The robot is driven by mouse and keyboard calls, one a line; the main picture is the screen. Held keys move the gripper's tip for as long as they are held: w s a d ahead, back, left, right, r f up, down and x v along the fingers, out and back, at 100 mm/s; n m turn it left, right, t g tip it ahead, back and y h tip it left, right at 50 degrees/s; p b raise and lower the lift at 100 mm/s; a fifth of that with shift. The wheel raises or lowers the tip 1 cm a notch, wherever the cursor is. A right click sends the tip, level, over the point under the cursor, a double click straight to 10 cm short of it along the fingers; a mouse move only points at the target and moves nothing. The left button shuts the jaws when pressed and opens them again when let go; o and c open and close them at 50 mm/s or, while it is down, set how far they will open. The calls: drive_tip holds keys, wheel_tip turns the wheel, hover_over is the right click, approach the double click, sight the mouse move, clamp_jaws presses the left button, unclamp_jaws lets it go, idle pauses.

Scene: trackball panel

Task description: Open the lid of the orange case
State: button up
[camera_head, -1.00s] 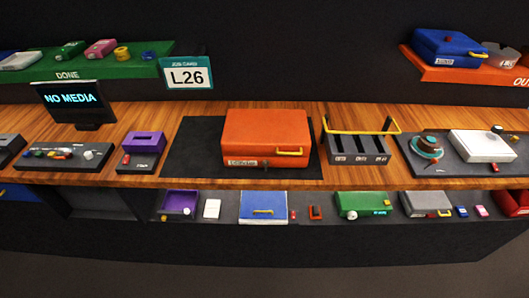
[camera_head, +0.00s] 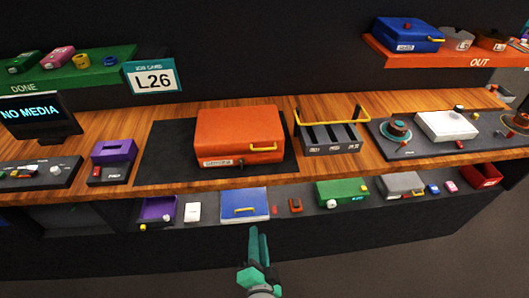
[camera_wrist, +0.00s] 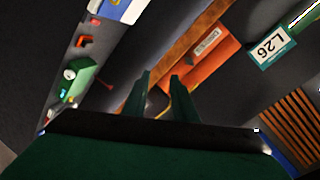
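The orange case (camera_head: 238,130) sits on a dark mat on the wooden bench, with its lid shut. A yellow handle (camera_head: 265,149) is on the right of its front face, and a label (camera_head: 217,163) is on the left. My green gripper (camera_head: 259,245) is low in front of the bench, below the case and well apart from it. The wrist view shows the gripper's two fingers (camera_wrist: 161,80) apart with nothing held between them. The orange case also shows beyond the fingers in the wrist view (camera_wrist: 205,72), partly hidden by the right finger.
A black slotted rack (camera_head: 332,138) with a raised yellow bar stands right of the case. A purple box (camera_head: 113,153) stands to the left. A lower shelf holds a blue box (camera_head: 243,203) and a green box (camera_head: 340,192). The space before the shelf is open.

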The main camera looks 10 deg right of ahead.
drive_tip(key=w+d+r+m, duration=0.2)
drive_tip(key=w+r+m, duration=0.1)
drive_tip(key=w+r, duration=0.4)
drive_tip(key=w+d+r+m, duration=0.3)
drive_tip(key=w+r, duration=0.3)
drive_tip(key=x, duration=1)
drive_tip(key=shift+w+a+r+y, duration=0.15)
drive_tip(key=shift+w+a+y, duration=0.25)
drive_tip(key=shift+a, duration=0.05)
clamp_jaws()
idle(0.4)
